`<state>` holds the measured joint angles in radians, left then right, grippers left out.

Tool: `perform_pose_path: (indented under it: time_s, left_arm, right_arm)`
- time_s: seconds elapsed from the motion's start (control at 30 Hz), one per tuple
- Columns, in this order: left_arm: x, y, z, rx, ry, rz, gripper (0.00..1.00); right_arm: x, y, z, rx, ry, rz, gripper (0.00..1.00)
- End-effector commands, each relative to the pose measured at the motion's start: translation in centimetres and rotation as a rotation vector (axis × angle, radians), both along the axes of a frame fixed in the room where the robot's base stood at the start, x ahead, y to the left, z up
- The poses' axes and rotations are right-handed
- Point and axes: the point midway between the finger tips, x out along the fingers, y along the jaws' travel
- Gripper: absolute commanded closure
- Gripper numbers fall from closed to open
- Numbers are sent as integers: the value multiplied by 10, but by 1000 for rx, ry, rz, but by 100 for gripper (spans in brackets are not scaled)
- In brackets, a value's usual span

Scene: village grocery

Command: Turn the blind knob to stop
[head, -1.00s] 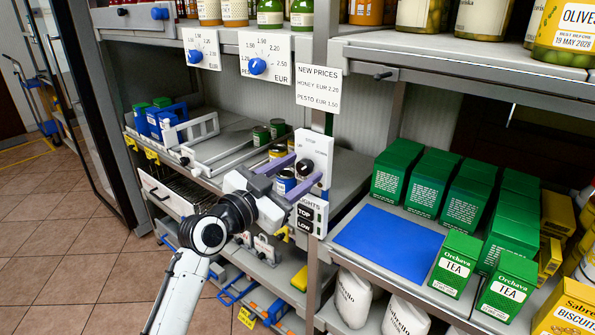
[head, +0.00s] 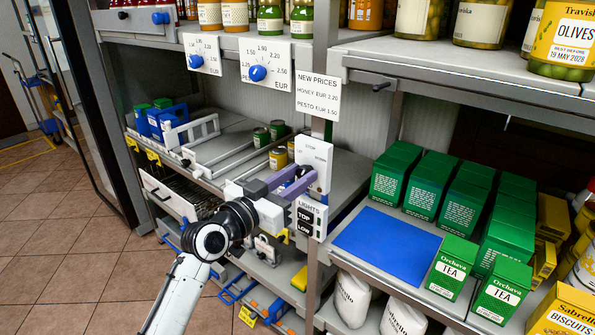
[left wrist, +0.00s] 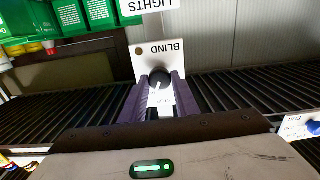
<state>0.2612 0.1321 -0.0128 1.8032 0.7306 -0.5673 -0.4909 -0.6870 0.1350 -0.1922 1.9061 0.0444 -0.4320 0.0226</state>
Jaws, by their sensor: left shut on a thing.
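The blind panel (head: 316,160) is a small white plate on the shelf post, with STOP at its top and DOWN at its right. Its round black knob (head: 303,171) is mostly covered by my left gripper (head: 298,182). In the left wrist view, the plate (left wrist: 171,53) reads BLIND upside down. There the black knob (left wrist: 159,77) sits between the two purple fingers of my left gripper (left wrist: 160,88), which is shut on it. The knob has a pale pointer mark, but I cannot tell which label it points to. My right gripper is not in view.
A LIGHTS switch plate (head: 307,218) sits just below the blind panel, close to my left gripper. Two price dials with blue knobs (head: 257,73) hang on the upper shelf edge. Green tea boxes (head: 441,186) and a blue mat (head: 388,245) are on the right shelf.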

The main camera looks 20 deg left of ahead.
Motion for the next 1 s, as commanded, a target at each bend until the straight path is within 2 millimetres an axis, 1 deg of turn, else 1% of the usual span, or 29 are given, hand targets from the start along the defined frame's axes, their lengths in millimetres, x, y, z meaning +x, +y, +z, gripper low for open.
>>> perform_pose_path:
  time_s: [0.03, 0.1, 0.3, 0.5, 0.73, 1.0]
  left_arm:
    - [0, 0, 2, -38, 18, -1, 95]
    - [0, 0, 2, -95, 39, -1, 95]
    - [0, 1, 1, -239, 91, 0, 95]
    - [0, 1, 0, -345, 127, 0, 95]
    - [0, 1, -1, -411, 152, 0, 95]
    - [0, 1, -1, -429, 159, 0, 95]
  right_arm:
    - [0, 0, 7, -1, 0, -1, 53]
    - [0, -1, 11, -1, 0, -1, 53]
    - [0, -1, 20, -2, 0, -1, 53]
    - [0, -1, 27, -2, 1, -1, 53]
    - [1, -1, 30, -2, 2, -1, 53]
    - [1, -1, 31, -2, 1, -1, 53]
